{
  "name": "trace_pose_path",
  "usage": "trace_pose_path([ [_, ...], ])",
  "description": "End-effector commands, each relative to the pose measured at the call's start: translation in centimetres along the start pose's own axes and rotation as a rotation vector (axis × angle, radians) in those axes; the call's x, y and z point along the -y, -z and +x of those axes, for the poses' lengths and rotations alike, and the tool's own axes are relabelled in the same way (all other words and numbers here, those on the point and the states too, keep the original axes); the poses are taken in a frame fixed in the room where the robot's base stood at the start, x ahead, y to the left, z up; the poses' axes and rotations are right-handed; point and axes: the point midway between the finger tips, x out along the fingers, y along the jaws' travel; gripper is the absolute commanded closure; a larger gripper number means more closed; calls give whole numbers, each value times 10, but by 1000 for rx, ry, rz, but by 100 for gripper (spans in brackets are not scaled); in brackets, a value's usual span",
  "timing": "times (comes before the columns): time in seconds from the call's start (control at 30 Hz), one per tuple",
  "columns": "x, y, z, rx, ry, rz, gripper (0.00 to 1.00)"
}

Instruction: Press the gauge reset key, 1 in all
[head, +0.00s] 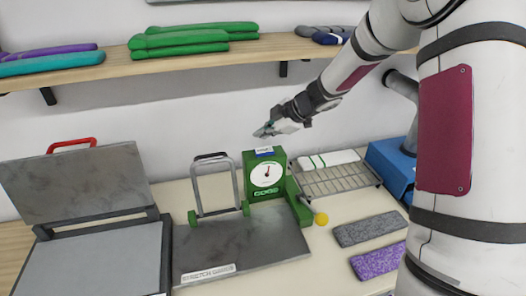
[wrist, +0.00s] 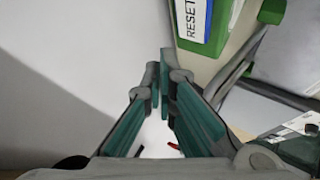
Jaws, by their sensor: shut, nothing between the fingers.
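The green gauge (head: 250,172) with a round white dial stands at the back of a grey plate marked "STRETCH GAUGE". On its top is the reset key (head: 264,151), blue with a white label. In the wrist view the gauge's green top (wrist: 222,30) and the white "RESET" label (wrist: 191,18) with blue beside it show at the upper right, cut off by the frame edge. My gripper (head: 261,132) is shut and empty, just above the gauge top in the head view. In the wrist view the closed fingers (wrist: 160,75) point left of and below the label, apparently apart from it.
A shelf (head: 110,68) with folded knits runs along the wall above. A press with a raised lid (head: 75,182) stands at left, a wire rack (head: 335,181) right of the gauge. A yellow ball (head: 321,218) and two knitted swatches (head: 370,229) lie at right.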

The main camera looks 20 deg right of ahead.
Motion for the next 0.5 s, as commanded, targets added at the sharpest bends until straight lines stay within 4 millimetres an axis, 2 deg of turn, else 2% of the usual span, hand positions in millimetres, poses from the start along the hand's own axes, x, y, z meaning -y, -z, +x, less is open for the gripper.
trace_pose_path([
  [0.2, 10, -11, 16, -1, 0, 2, 100],
  [0.5, 14, -15, 20, -1, 0, 1, 100],
])
